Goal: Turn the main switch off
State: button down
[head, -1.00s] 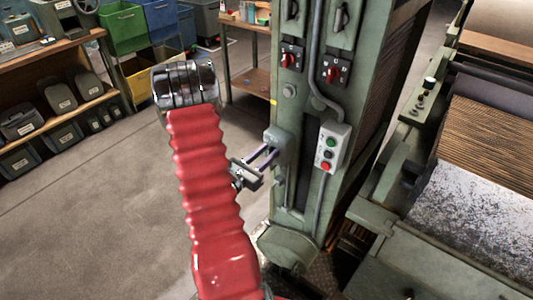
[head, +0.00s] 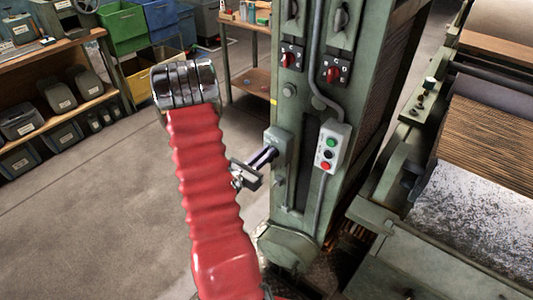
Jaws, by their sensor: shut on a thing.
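A small grey box (head: 276,143) is mounted on the side of the green machine column, and I take it for the main switch.
Two red rotary knobs (head: 291,58) (head: 333,72) sit higher on the column. A button box (head: 331,146) with green, black and red buttons and a conduit are right of the gripper. Rollers (head: 480,185) stand at right. The floor (head: 110,210) at left is clear.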

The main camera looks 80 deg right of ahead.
jog(key=shift+d, duration=0.1)
jog(key=n, duration=0.3)
jog(key=shift+w+d+n, duration=0.15)
jog(key=shift+w+n, duration=0.15)
jog(key=shift+w, duration=0.05)
jog(key=shift+w+d+f+n, duration=0.15)
jog(key=shift+w+f+n, duration=0.25)
jog(key=shift+n, duration=1.95)
jog(key=shift+w+d+f+n, duration=0.15)
jog(key=shift+f+n, duration=0.3)
jog(key=shift+n, duration=1.95)
jog(key=shift+w+d+f+n, duration=0.1)
jog(key=shift+w+f+n, duration=0.3)
jog(key=shift+n, duration=1.95)
jog(key=c, duration=2)
grip_release()
jog(key=shift+f, duration=0.1)
jog(key=shift+o, duration=0.9)
jog(key=shift+a, duration=0.15)
jog(key=v, duration=1.3)
jog(key=shift+a, duration=0.35)
